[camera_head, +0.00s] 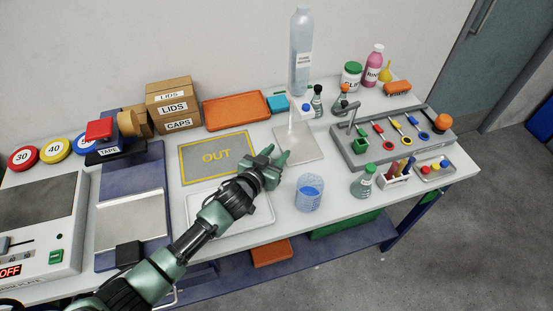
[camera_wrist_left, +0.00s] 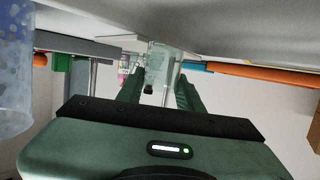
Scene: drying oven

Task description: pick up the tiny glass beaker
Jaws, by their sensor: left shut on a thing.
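My left gripper (camera_head: 277,155) reaches in over the white tray (camera_head: 206,222) at the front middle of the bench. In the left wrist view its two green fingers (camera_wrist_left: 158,92) are shut on a small clear glass object, which I take to be the tiny glass beaker (camera_wrist_left: 158,62). It sits between the fingertips. In the head view the beaker cannot be made out at the fingers. My right gripper is in neither view.
A blue-patterned clear cup (camera_head: 309,193) stands just right of the gripper. A stand (camera_head: 298,140) with a tall bottle (camera_head: 301,50) is behind it. A conical flask (camera_head: 362,183) and tool rack (camera_head: 393,139) are farther right. The OUT mat (camera_head: 216,157) is bare.

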